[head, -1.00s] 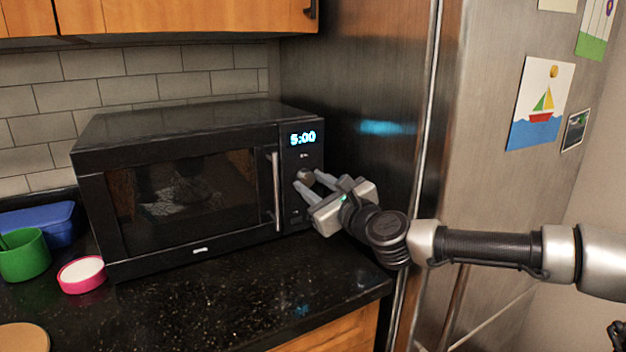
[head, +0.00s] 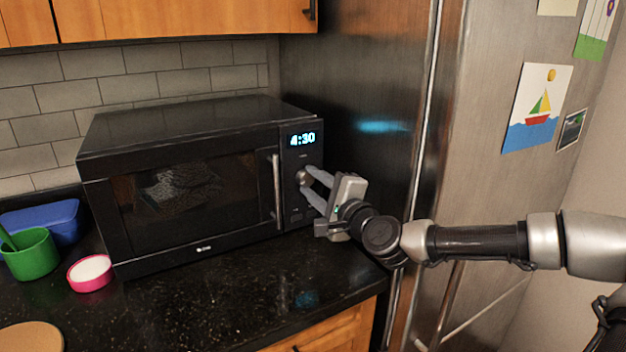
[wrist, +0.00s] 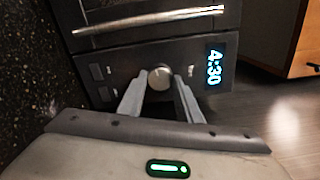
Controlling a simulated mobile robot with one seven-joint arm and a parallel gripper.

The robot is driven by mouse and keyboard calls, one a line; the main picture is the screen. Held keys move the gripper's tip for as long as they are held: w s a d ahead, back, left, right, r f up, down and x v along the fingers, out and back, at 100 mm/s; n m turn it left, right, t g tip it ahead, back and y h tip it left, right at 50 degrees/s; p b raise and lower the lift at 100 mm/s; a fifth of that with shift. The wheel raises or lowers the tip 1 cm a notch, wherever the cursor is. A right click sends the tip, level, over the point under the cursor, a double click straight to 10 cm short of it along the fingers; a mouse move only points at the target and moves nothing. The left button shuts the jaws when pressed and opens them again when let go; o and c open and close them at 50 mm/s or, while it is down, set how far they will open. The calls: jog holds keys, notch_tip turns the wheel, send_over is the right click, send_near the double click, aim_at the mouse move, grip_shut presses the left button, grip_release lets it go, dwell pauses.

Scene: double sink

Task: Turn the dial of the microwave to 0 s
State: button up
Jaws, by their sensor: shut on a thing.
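The black microwave (head: 195,190) stands on the counter with its door shut. The round silver dial (head: 304,177) sits below the display on the right-hand panel. In the wrist view the dial (wrist: 160,77) lies between the tips of my fingers. My gripper (head: 309,180) is shut on the dial, coming in from the right. In the wrist view my gripper (wrist: 158,88) has one finger on each side of the dial.
The steel fridge (head: 375,110) stands close on the right of the microwave. A green cup (head: 30,256), a pink-rimmed bowl (head: 90,274) and a blue container (head: 55,222) are at the left. The dark counter (head: 230,295) in front is clear.

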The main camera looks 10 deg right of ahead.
jog(key=n+p, duration=0.2)
jog(key=n, duration=0.5)
jog(key=shift+r+n, duration=0.15)
jog(key=shift+n, duration=0.15)
jog(key=n, duration=0.6)
jog(key=shift+a, duration=0.1)
jog(key=n+b, duration=0.1)
jog(key=n, duration=0.5)
jog(key=shift+a+n, duration=0.1)
jog(key=shift+n, duration=0.3)
jog(key=n+b, duration=0.5)
jog(key=n, duration=0.1)
jog(key=shift+b, duration=0.4)
jog(key=n+b, duration=0.1)
jog(key=n, duration=0.2)
jog(key=shift+a+b, duration=0.1)
jog(key=shift+b, duration=0.25)
jog(key=n, duration=0.2)
jog(key=shift+n, duration=0.3)
jog(key=n, duration=0.3)
jog(key=shift+n, duration=0.3)
jog(key=n, duration=0.3)
jog(key=shift+n, duration=0.3)
jog(key=n, duration=1.2)
